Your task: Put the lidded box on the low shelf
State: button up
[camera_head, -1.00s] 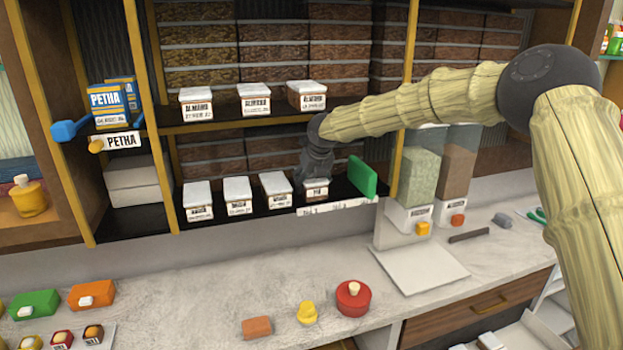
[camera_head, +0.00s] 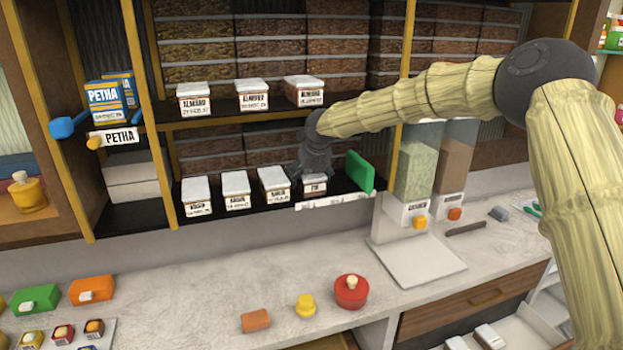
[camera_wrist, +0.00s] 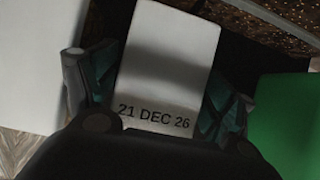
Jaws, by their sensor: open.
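A small lidded box (camera_head: 314,184) with a white top stands on the low shelf (camera_head: 240,217), at the right end of a row of similar boxes. My gripper (camera_head: 313,170) is over this box, pointing down. In the wrist view the white lid (camera_wrist: 168,60), printed "21 DEC 26", lies between the two spread fingers of my gripper (camera_wrist: 158,88). The jaws are open, one finger on each side of the lid. I cannot tell whether either finger touches the box.
A green block (camera_head: 360,172) stands just right of the box. Other white-lidded boxes (camera_head: 272,183) stand to its left. The upper shelf (camera_head: 220,109) holds three more. Dispensers (camera_head: 416,175) stand to the right. A red pot (camera_head: 351,291) stands on the counter below.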

aim_at(311, 173)
jog(key=shift+r, duration=0.15)
